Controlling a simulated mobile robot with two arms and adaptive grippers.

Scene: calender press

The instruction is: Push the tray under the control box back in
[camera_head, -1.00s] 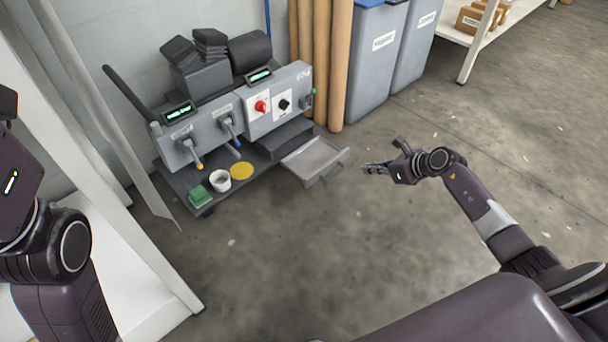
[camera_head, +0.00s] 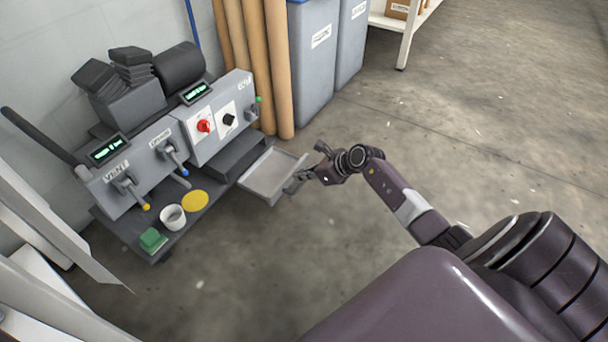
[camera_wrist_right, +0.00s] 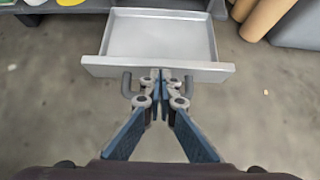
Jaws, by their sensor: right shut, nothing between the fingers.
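The grey metal tray (camera_head: 268,173) is pulled out to the right from under the control box (camera_head: 208,120). It is empty. In the right wrist view the tray (camera_wrist_right: 162,36) lies straight ahead, its front panel and dark handle facing me. My right gripper (camera_head: 290,187) is shut and empty at the tray's front. Its fingertips (camera_wrist_right: 162,76) are in line with the middle of the front panel, between the two ends of the handle. I cannot tell whether they touch the panel. My left gripper is not in view.
On the bench's dark base (camera_head: 126,226) are a white cup (camera_head: 173,218), a yellow disc (camera_head: 195,201) and a green block (camera_head: 152,240). Brown rolls (camera_head: 274,70) and grey bins (camera_head: 313,60) stand behind the tray. The floor in front is clear.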

